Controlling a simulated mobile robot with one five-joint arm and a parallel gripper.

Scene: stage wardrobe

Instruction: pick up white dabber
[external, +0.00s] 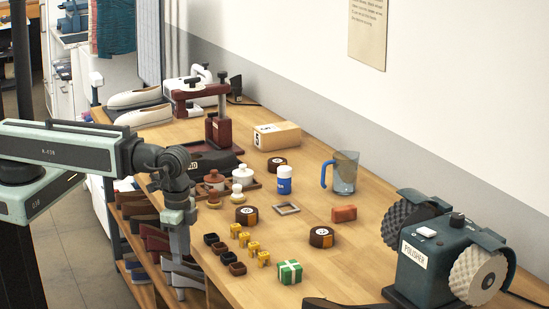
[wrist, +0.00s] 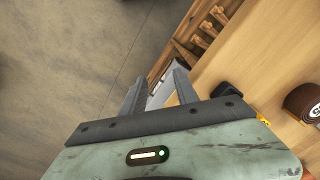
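A small white-topped piece with a tan base (external: 237,191), which looks like the white dabber, stands on the bench at the front of a brown tray. A larger white lidded pot (external: 243,175) is just behind it. A similar small brown-topped piece (external: 213,201) stands to its left. My gripper (external: 184,284) hangs pointing down at the bench's front edge, well in front of these pieces. In the wrist view my gripper (wrist: 157,84) is open, its two fingers apart and nothing between them; the white dabber does not show there.
Dark and yellow small items (external: 238,268) stand near the front edge, with a green box (external: 289,271).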

